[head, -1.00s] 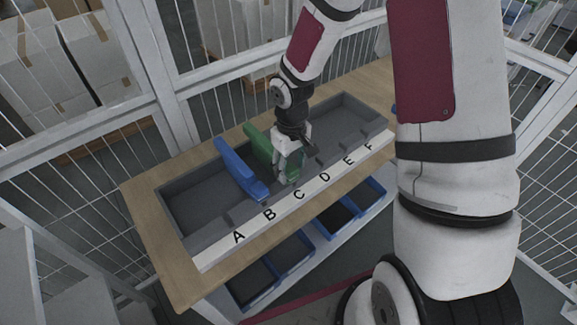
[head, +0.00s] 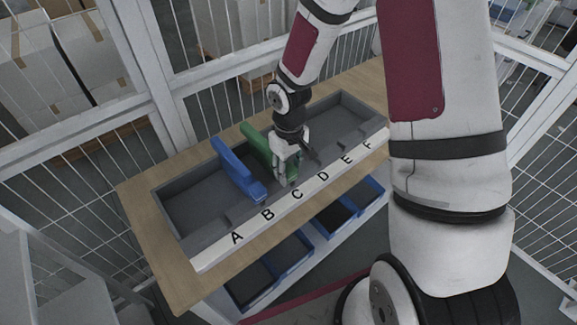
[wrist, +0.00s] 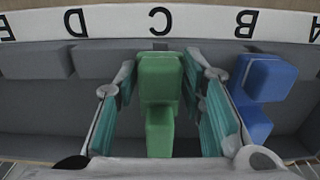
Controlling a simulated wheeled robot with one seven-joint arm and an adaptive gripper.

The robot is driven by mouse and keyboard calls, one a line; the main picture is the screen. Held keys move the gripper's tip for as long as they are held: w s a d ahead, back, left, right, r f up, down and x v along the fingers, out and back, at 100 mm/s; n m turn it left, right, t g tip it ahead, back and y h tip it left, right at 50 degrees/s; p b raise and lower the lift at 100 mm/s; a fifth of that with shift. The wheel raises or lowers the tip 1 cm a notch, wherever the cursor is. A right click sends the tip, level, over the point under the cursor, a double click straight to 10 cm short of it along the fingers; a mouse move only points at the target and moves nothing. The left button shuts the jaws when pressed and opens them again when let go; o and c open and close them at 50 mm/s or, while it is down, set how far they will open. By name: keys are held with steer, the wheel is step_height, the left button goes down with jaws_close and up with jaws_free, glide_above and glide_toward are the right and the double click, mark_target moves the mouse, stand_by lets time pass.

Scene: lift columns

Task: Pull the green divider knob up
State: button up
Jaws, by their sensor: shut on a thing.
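The green divider (head: 255,139) stands across the grey tray, near letter C. Its knob (wrist: 160,78) shows in the wrist view between the two teal-padded fingers. My gripper (head: 287,178) points down over the front end of the green divider. My gripper (wrist: 163,75) is shut on the green knob, a finger on each side; the exact contact is hard to see. The divider's lower part is partly hidden by the fingers in the head view. The knob's height above the tray cannot be judged.
The blue divider (head: 232,164) stands close to the left of my gripper; it also shows in the wrist view (wrist: 262,85). A white strip (head: 208,258) lettered A to F runs along the tray's front. The grey tray (head: 335,112) is empty at right.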

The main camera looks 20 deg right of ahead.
steer(key=shift+r, duration=0.2)
steer(key=shift+r, duration=0.4)
steer(key=shift+c, duration=0.9)
steer(key=shift+r+p, duration=0.25)
steer(key=shift+p, duration=0.1)
steer(key=shift+r+p, duration=0.3)
steer(key=shift+r, duration=0.2)
steer(key=o, duration=0.9)
